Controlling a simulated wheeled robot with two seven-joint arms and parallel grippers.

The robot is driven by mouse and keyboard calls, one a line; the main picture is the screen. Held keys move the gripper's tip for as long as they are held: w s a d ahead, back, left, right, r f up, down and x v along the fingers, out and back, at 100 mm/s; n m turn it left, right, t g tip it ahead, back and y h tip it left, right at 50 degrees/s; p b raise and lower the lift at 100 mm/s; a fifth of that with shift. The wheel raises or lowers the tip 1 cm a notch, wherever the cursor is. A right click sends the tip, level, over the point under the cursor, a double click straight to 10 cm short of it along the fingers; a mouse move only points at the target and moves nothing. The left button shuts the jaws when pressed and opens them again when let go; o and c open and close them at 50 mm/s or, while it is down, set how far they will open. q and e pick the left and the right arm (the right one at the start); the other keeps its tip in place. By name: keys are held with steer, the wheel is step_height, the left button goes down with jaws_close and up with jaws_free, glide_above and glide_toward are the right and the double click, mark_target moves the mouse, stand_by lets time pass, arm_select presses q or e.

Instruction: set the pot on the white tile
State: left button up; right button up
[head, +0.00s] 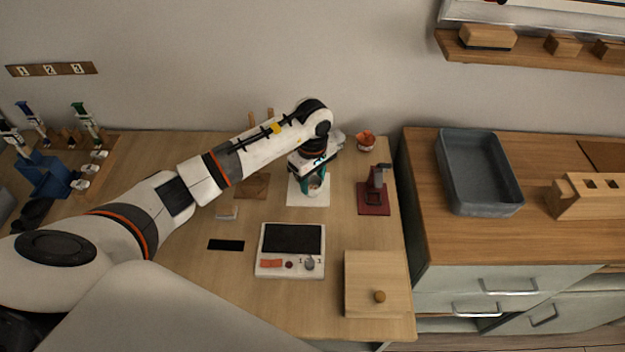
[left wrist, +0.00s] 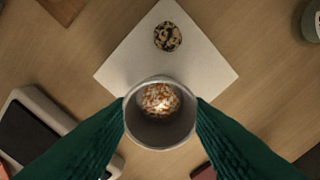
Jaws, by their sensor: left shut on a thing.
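The pot (left wrist: 161,138) is a small grey round cup with orange and white speckled contents. My left gripper (head: 312,178) is shut on it, and its green fingers grip both sides in the left wrist view. The white tile (left wrist: 208,66) is a flat white square on the wooden table; it also shows in the head view (head: 295,199). The pot is over the tile's near corner in the left wrist view; I cannot tell whether it touches. A dark speckled round thing (left wrist: 168,37) is at the tile's far part. My right gripper is not in view.
A white device with a dark plate (head: 292,239) stands in front of the tile. A dark red stand (head: 373,203) is to its right, and an orange bowl (head: 366,140) behind. A wooden box (head: 365,270) is at the front right. A grey basin (head: 478,170) sits on the right cabinet.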

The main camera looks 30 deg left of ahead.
arm_select(q)
steer(key=shift+f, duration=0.65)
steer(key=shift+f, duration=0.15)
steer(key=o, duration=1)
steer(key=shift+c, duration=0.2)
